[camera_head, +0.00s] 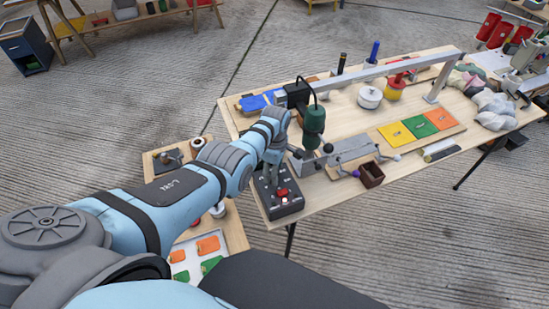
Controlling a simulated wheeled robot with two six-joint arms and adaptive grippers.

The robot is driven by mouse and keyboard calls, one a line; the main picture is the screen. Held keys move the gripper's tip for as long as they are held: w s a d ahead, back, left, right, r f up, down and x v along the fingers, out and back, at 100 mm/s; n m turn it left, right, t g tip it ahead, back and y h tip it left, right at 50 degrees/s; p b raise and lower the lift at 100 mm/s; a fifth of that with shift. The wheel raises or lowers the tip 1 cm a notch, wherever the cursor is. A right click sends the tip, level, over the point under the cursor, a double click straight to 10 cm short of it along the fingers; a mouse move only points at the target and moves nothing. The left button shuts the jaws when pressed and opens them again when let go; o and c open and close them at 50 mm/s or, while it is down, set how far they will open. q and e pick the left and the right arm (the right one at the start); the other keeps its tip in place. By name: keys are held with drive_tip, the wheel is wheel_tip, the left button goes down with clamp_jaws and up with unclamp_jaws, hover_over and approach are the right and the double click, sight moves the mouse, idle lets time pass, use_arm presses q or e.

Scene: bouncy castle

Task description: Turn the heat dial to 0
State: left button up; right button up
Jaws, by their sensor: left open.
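A dark control box (291,208) stands at the near left corner of the wooden workbench. It carries a red part (282,192) and a small white spot on its top. My left arm reaches in from the left and bends down over the box. My left gripper (271,184) is open and points down at the box's top, close to the red part. The arm and gripper cover the back of the box. I cannot make out the heat dial or its marks, nor tell whether the fingers touch anything. My right gripper is not in view.
The workbench (405,170) holds a green hanging tool (314,122), a grey vise-like block (350,149), a small brown box (371,175) and coloured squares (397,134). A lower table (234,231) with orange and green pieces stands left of the bench. Concrete floor lies around.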

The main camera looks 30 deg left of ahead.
use_arm(q)
wheel_tip(320, 180, up, 11)
drive_tip(key=shift+f, duration=0.15)
drive_tip(key=shift+s, duration=0.1)
